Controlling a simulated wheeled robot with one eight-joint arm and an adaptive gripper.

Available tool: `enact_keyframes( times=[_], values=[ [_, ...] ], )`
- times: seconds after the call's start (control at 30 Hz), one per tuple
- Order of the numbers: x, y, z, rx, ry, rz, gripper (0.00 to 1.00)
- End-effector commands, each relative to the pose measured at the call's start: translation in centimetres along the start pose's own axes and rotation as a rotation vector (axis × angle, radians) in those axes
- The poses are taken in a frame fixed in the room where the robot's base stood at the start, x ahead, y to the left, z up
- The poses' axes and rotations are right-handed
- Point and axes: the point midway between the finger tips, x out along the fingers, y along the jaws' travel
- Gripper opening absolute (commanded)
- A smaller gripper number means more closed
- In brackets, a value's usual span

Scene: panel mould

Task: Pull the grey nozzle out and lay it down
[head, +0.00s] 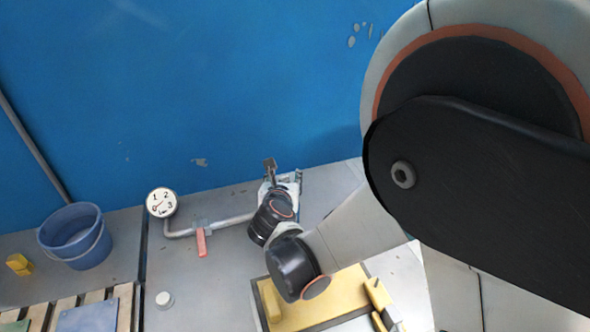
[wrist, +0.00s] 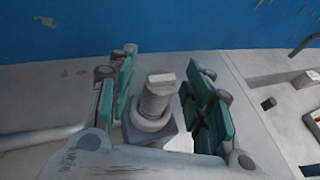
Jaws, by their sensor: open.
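The grey nozzle (wrist: 157,96) stands up from a round collar on a grey square block (wrist: 150,136) in the wrist view. Its top is flat-sided. My gripper (wrist: 160,68) is open, with one teal-padded finger on each side of the nozzle. Gaps show between the pads and the nozzle, so nothing is gripped. In the head view my gripper (head: 269,168) is at the end of the pipe near the blue wall. There my own arm hides most of the nozzle's place, and I cannot make the nozzle out clearly.
A pipe (head: 230,222) with a red-handled valve (head: 201,243) and a gauge (head: 161,203) runs left of my gripper. A blue bucket (head: 75,237), a white knob (head: 164,300) and a yellow panel mould (head: 345,285) stand around. Grey bench top (head: 195,275) is bare between them.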

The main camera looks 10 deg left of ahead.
Motion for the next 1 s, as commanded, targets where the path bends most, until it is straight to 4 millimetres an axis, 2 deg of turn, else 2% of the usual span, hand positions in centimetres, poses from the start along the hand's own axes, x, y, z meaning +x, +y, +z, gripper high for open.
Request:
enact_keyframes(
  times=[0.13,0.17,0.33,0.37,0.67,1.0],
  values=[
    [0.0,0.0,0.0,0.000,0.000,0.000,0.47],
    [0.0,0.0,0.0,0.000,0.000,0.000,0.42],
    [0.0,0.0,0.0,0.000,0.000,0.000,0.03],
    [0.0,0.0,0.0,0.000,0.000,0.000,0.00],
    [-0.1,0.0,0.3,0.000,0.000,0.000,0.00],
    [-0.7,0.0,1.8,0.000,0.000,0.000,0.00]
  ],
)
